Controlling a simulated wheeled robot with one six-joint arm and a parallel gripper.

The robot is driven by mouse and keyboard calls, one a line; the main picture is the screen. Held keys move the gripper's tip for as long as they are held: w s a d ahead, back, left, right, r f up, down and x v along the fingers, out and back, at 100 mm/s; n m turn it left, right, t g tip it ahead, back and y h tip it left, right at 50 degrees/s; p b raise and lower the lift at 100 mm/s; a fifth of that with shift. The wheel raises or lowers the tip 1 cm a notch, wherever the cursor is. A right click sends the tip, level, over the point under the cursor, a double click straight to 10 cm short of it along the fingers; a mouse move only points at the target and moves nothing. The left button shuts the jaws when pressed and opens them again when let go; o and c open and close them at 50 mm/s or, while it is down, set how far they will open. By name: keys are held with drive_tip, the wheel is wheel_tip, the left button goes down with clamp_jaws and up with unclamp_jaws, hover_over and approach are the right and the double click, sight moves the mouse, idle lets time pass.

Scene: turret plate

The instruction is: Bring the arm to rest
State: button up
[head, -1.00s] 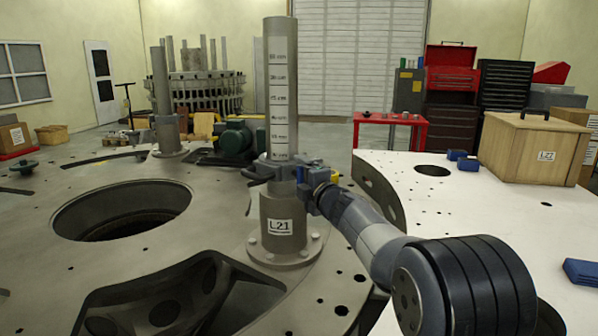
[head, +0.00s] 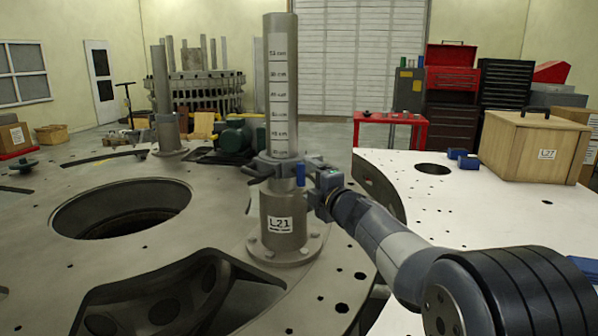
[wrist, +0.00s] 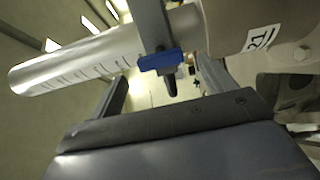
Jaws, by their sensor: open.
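My gripper (head: 312,188) is at the right side of the grey post marked L21 (head: 282,95), its jaws open. A grey collar (head: 268,166) sits around the post at the top of its wider base, with a blue-tipped part (head: 300,174) on its near right side. In the wrist view, the open fingers (wrist: 165,88) stand to either side of the blue part (wrist: 160,61), which hangs on a grey bar in front of the post (wrist: 100,58). The contact between fingers and blue part cannot be made out. My arm reaches in from the lower right.
The grey turret plate (head: 215,225) has a large round opening at left and a dark cutout in front. A white plate (head: 440,215) at right carries a wooden box (head: 530,150) and small blue blocks (head: 467,163). A second post (head: 163,95) stands behind left.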

sight(302, 176)
drive_tip(key=v, duration=0.5)
drive_tip(key=p+x, duration=0.1)
drive_tip(key=x, duration=0.9)
drive_tip(key=shift+w+a+r+m+p, duration=0.1)
drive_tip(key=shift+w+a+m+p, duration=0.05)
drive_tip(key=shift+w+m+p, duration=0.2)
drive_tip(key=m+p, duration=0.2)
drive_tip(key=m, duration=0.1)
drive_tip(key=shift+s, duration=0.1)
drive_tip(key=m+p, duration=0.3)
drive_tip(key=m, duration=0.3)
drive_tip(key=shift+r+p, duration=0.1)
drive_tip(key=shift+p, duration=0.2)
drive_tip(key=m+p, duration=0.3)
drive_tip(key=m, duration=0.1)
drive_tip(key=m+p, duration=0.3)
drive_tip(key=shift+m+p, duration=0.35)
drive_tip(key=shift+p, duration=0.05)
drive_tip(key=shift+m, duration=0.4)
drive_tip(key=shift+f, duration=0.25)
